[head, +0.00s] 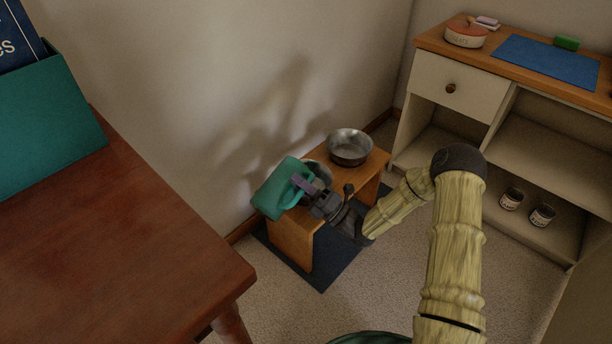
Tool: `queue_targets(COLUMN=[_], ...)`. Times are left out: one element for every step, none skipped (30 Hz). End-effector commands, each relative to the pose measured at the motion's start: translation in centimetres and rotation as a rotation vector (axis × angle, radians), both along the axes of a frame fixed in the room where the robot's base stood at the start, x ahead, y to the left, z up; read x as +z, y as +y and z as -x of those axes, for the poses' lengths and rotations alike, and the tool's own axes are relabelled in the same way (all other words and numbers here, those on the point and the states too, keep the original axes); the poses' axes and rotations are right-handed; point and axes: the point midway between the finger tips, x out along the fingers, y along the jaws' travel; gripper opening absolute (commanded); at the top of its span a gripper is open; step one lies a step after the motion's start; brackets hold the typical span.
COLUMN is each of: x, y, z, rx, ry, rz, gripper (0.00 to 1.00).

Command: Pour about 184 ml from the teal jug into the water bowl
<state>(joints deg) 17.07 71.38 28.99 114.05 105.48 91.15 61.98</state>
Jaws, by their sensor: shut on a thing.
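The teal jug (273,192) is held above the left end of a small wooden bench, and it looks tilted. My gripper (304,188) is shut on the jug's handle, to the right of its body. A metal bowl (349,145) stands on the right part of the bench, apart from the jug. A second metal bowl (318,170) stands on the left part, mostly hidden behind the jug and my gripper. I cannot tell which one is the water bowl. The jug's inside and any flow of water cannot be seen.
The wooden bench (292,240) stands on a dark blue mat (335,262) close to the wall. A reddish-brown wooden surface (120,240) with a teal holder (45,125) fills the left. A white shelf unit (440,88) with two cans stands at right.

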Motion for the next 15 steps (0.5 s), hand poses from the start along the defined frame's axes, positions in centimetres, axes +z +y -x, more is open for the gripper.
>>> queue_targets(x=[0.33, 0.37, 0.43, 0.48, 0.55, 0.54, 0.54, 0.56, 0.48, 0.44, 0.45, 0.45, 0.45, 0.47, 0.49], y=[-0.09, -0.14, -0.21, -0.25, -0.3, -0.35, -0.37, -0.4, -0.4, -0.4, -0.41, -0.41, -0.42, -0.43, -0.43], z=[-0.14, -0.21, -0.31, -0.37, -0.44, -0.52, -0.56, -0.62, -0.63, -0.64, -0.65, -0.66, -0.68, -0.69, -0.71], rx=[0.0, -0.001, 0.0, 0.0, 0.0, 0.0, 0.001, 0.0, 0.001, 0.001, 0.001, 0.002, 0.002, 0.002, 0.002], ry=[0.005, 0.008, 0.014, 0.018, 0.023, 0.026, 0.028, 0.031, 0.032, 0.032, 0.034, 0.034, 0.035, 0.035, 0.036], rz=[-0.008, -0.009, -0.014, -0.018, -0.02, -0.024, -0.026, -0.027, -0.028, -0.03, -0.03, -0.031, -0.032, -0.032, -0.033], gripper=[0.0, 0.0, 0.0, 0.0, 0.0, 0.0, 0.0, 0.0, 0.0, 0.0, 0.0, 0.0, 0.0, 0.0, 0.0])
